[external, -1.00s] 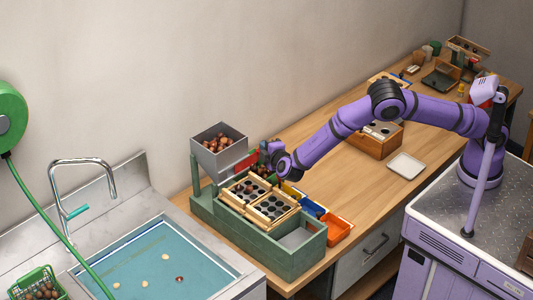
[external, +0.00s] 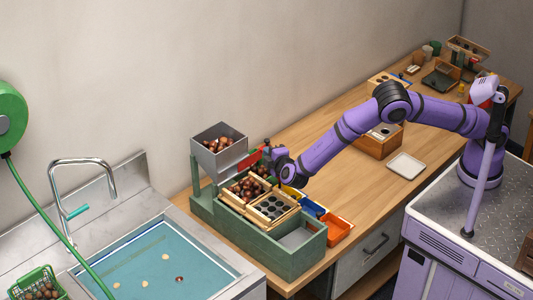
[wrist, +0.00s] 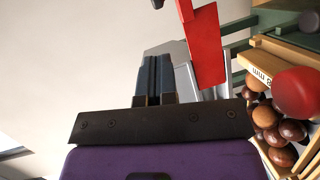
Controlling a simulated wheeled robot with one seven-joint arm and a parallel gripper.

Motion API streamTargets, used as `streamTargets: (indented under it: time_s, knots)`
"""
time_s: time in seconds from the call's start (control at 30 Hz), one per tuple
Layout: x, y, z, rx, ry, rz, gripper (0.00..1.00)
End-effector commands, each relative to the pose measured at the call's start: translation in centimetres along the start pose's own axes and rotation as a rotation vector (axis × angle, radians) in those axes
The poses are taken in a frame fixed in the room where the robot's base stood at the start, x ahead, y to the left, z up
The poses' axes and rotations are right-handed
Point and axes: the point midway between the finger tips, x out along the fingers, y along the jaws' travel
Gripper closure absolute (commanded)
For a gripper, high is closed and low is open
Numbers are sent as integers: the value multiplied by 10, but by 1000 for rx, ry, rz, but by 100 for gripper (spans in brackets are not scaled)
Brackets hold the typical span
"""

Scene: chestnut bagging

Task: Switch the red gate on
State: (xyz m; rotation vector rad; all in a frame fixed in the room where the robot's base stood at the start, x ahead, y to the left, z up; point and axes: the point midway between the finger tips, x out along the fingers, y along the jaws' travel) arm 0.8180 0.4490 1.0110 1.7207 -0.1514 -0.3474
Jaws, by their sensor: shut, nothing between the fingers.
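The red gate (external: 249,160) is a flat red plate by the outlet of the grey hopper (external: 212,157). In the wrist view the red gate (wrist: 207,48) stands upright just right of my fingertips, with a grey metal piece behind it. My gripper (external: 266,152) is shut and empty, beside the gate; its two fingers also show together in the wrist view (wrist: 154,75). Whether it touches the gate I cannot tell. Chestnuts (external: 245,187) lie heaped in the upper wooden sieve tray below the hopper; some remain in the hopper.
A second wooden tray with dark holes (external: 272,207) sits in the green stand (external: 270,247). A blue bin (external: 312,208) and an orange bin (external: 336,228) stand to its right. A red ball (wrist: 298,92) is close at the right of the wrist view.

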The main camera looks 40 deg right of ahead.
Motion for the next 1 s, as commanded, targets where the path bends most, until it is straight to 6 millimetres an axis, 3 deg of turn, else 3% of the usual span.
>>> streamTargets:
  time_s: [0.2, 0.4, 1.0]
  knots:
    - [-45, 1, -1, 1, 2, 0, 100]
    - [-68, 0, 0, 1, 1, 0, 100]
    - [-74, 0, 0, 1, -1, 0, 100]
